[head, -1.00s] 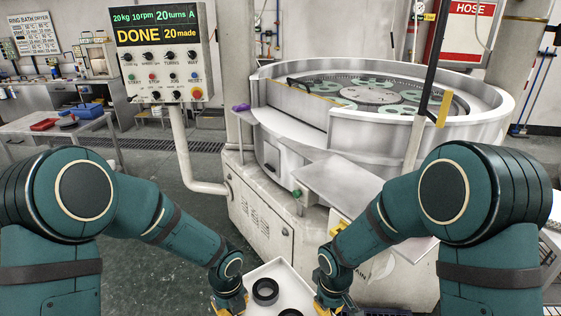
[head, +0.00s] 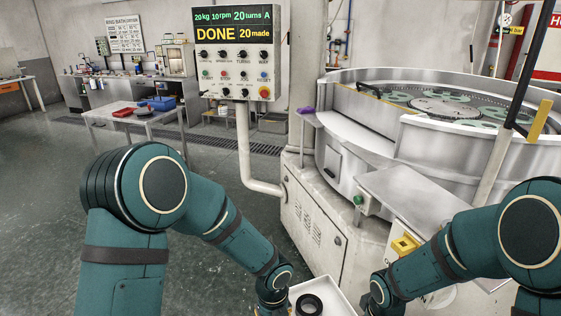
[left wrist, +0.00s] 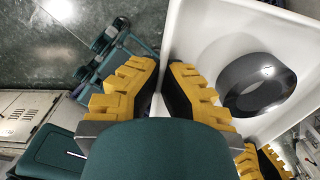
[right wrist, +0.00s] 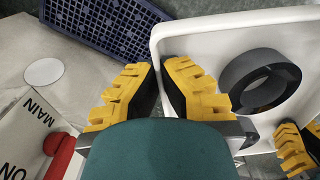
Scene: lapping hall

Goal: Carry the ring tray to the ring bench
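The white ring tray (head: 341,298) is at the bottom of the head view with a dark ring (head: 309,305) in it. The ring also shows in the left wrist view (left wrist: 258,84) and right wrist view (right wrist: 261,82). My left gripper (left wrist: 164,82) is shut on one wall of the tray, and my right gripper (right wrist: 160,80) is shut on the opposite wall. In the head view both fingertips are mostly cut off. A grey table (head: 110,119) at the left bears a red tray (head: 124,112) and a blue bin (head: 160,103); I cannot tell whether it is the ring bench.
The large round lapping machine (head: 340,215) fills the right, with a ledge (head: 405,190) jutting out. A control panel (head: 237,50) reading DONE stands on a bent post (head: 245,150). A long bench (head: 90,93) lines the back wall. Green floor (head: 50,190) is clear at the left.

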